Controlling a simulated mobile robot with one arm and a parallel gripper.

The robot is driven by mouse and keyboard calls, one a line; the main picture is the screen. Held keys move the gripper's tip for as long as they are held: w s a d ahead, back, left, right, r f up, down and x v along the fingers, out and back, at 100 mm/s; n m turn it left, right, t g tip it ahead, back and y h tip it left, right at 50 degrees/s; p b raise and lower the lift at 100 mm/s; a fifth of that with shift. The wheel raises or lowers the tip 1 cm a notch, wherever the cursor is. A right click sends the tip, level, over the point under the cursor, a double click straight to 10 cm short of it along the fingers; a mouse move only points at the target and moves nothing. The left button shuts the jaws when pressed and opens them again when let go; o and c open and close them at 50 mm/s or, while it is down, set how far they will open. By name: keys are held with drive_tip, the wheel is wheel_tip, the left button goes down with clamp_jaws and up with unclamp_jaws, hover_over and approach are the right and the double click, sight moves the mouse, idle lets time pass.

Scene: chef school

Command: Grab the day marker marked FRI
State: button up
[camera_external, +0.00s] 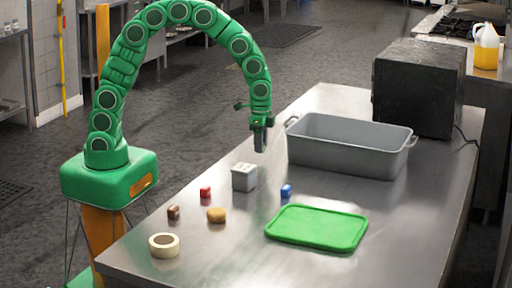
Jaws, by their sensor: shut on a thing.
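My gripper (260,148) points down above the steel table, behind and to the right of a pale grey block. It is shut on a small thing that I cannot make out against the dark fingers. Small blocks lie on the table: a red one (205,192), a brown one (173,212) and a blue one (286,190). They could be day markers, but no lettering such as FRI can be read on any of them. The pale grey block (244,178) has small marks on its top.
A grey deep pan (350,157) stands right of my gripper, with a black box-shaped appliance (418,90) behind it. A green tray (317,228), a tape roll (164,246) and a round brown item (217,215) lie nearer. The steel table (225,260) is bare at its front.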

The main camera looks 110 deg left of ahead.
drive_tip(key=s+d+r, duration=0.5)
drive_tip(key=s+r, duration=0.4)
drive_tip(key=s, duration=0.3)
drive_tip(key=shift+s+r, duration=0.35)
drive_tip(key=shift+r, duration=0.05)
